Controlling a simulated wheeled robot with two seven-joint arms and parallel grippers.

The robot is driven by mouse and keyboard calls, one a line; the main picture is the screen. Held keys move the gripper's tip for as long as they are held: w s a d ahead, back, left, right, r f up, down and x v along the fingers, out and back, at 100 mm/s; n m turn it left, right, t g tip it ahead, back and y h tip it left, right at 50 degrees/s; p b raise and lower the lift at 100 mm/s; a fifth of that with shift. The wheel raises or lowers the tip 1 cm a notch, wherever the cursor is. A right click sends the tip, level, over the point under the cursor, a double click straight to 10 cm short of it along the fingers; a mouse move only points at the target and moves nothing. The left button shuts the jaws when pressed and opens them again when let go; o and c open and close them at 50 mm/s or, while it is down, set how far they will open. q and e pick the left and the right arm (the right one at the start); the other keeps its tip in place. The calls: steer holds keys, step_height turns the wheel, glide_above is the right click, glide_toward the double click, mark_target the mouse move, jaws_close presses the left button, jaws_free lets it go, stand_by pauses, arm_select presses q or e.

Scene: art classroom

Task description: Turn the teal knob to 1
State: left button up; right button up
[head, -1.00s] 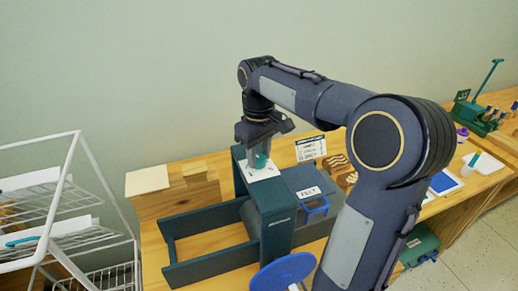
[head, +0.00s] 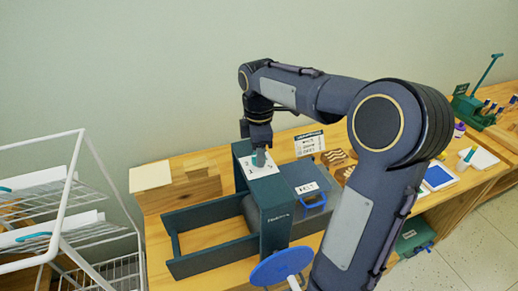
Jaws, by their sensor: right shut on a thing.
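The teal knob (head: 260,158) stands on a white dial plate (head: 264,171) on top of a dark teal press-like machine (head: 277,216). The knob shows only in part, below my fingers. My right gripper (head: 258,148) points down from above and is shut on the knob. Some dark figures show on the dial plate, but they are too small to read surely, and I cannot tell which one the knob points at. My left gripper is out of view.
A blue handwheel (head: 282,267) is at the machine's front. A long teal frame (head: 215,261) reaches left on the wooden bench. Wooden blocks (head: 178,188) stand behind it. A white wire rack (head: 62,235) is at the far left. A small printed sign (head: 309,143) stands behind the machine.

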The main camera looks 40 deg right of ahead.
steer(key=n+p, duration=0.1)
steer(key=n, duration=0.5)
steer(key=shift+n, duration=0.3)
stand_by(0.4)
steer(key=o, duration=1)
step_height(320, 180, up, 8)
steer(key=shift+f, duration=0.1)
